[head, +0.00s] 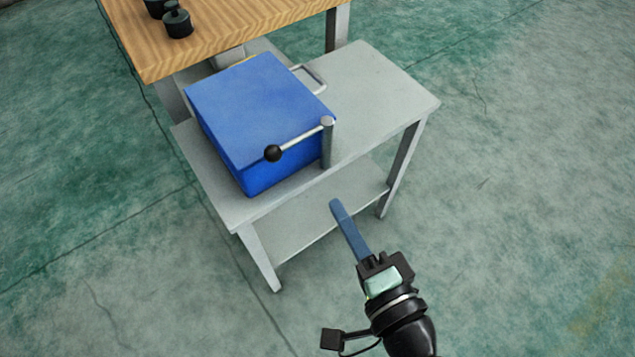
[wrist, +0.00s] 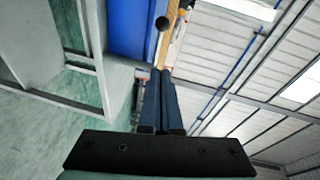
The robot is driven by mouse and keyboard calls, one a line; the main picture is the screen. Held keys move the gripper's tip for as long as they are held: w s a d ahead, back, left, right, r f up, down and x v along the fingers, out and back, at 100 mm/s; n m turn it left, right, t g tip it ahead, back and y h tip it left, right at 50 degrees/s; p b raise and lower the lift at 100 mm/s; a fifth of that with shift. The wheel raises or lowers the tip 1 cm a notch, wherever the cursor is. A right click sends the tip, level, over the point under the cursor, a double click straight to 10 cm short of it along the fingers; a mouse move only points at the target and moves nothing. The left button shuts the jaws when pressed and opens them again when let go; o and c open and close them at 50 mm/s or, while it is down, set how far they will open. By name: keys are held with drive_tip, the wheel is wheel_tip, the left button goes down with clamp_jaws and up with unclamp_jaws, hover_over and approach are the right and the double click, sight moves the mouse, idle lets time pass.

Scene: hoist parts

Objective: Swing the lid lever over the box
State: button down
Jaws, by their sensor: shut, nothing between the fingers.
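A blue box (head: 258,105) with its lid down sits on a grey side table. The lid lever (head: 300,138) is a light rod on a grey post (head: 328,148) at the box's near right corner. Its black ball knob (head: 273,153) points left and overlaps the lid's near edge in the head view. My gripper (head: 335,204) is shut and empty, its blue fingers apart from the lever, in front of the table. In the wrist view the closed fingertips (wrist: 161,72) point towards a dark round end (wrist: 162,23), probably the knob, beside the blue box (wrist: 128,28).
The grey table (head: 375,85) has bare top to the right of the box and a lower shelf (head: 310,215). A metal handle (head: 311,76) is by the box's far right side. A wooden bench (head: 235,25) with dark weights (head: 177,20) stands behind. Floor around is clear.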

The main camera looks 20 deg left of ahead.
approach(283, 150)
drive_tip(key=w, duration=0.4)
drive_tip(key=a, duration=0.2)
drive_tip(key=shift+w+a+f, duration=0.2)
drive_tip(key=shift+a+f, duration=0.05)
drive_tip(key=shift+a, duration=0.05)
drive_tip(key=shift+a+f, duration=0.1)
drive_tip(key=shift+a, duration=0.4)
drive_tip(key=shift+w+a, duration=0.1)
drive_tip(key=shift+a, duration=0.05)
